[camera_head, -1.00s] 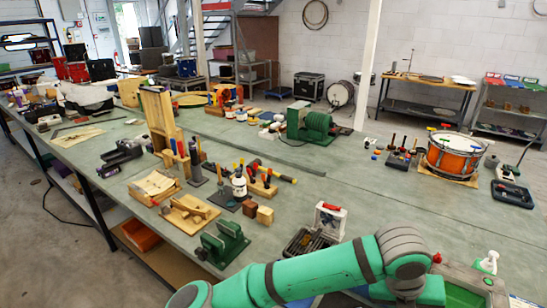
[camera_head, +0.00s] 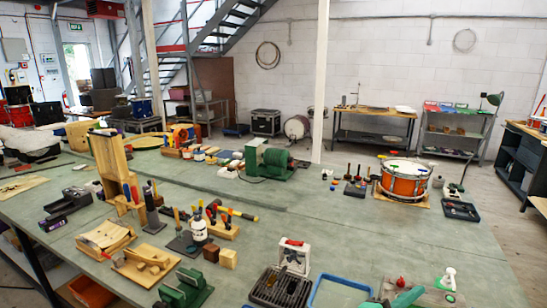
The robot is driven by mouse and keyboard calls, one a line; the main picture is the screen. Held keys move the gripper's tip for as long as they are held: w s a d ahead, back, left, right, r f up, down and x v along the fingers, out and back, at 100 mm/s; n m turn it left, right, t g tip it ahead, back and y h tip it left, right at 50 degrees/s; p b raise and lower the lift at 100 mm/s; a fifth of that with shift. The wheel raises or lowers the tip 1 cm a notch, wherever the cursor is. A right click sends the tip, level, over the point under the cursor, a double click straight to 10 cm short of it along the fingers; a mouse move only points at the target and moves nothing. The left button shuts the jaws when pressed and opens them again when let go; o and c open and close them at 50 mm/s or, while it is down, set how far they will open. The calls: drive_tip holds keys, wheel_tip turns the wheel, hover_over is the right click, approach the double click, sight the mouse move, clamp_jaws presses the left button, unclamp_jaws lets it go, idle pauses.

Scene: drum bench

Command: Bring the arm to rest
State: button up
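My gripper is not in view. A small green rounded piece (camera_head: 408,298) shows at the bottom edge, right of centre. I cannot tell whether it is part of my arm or a thing on the bench. The large green bench (camera_head: 330,222) fills the lower half of the view. An orange drum (camera_head: 404,182) stands on a wooden board at the bench's right side. Whether my gripper holds anything is hidden.
A blue-edged tray (camera_head: 342,277), a black slotted tray (camera_head: 281,286) and a white-framed box (camera_head: 294,256) lie near the front. A green machine (camera_head: 268,160) stands mid-bench. Wooden blocks and tools crowd the left. The bench middle is fairly clear. A dark shelf (camera_head: 522,160) stands far right.

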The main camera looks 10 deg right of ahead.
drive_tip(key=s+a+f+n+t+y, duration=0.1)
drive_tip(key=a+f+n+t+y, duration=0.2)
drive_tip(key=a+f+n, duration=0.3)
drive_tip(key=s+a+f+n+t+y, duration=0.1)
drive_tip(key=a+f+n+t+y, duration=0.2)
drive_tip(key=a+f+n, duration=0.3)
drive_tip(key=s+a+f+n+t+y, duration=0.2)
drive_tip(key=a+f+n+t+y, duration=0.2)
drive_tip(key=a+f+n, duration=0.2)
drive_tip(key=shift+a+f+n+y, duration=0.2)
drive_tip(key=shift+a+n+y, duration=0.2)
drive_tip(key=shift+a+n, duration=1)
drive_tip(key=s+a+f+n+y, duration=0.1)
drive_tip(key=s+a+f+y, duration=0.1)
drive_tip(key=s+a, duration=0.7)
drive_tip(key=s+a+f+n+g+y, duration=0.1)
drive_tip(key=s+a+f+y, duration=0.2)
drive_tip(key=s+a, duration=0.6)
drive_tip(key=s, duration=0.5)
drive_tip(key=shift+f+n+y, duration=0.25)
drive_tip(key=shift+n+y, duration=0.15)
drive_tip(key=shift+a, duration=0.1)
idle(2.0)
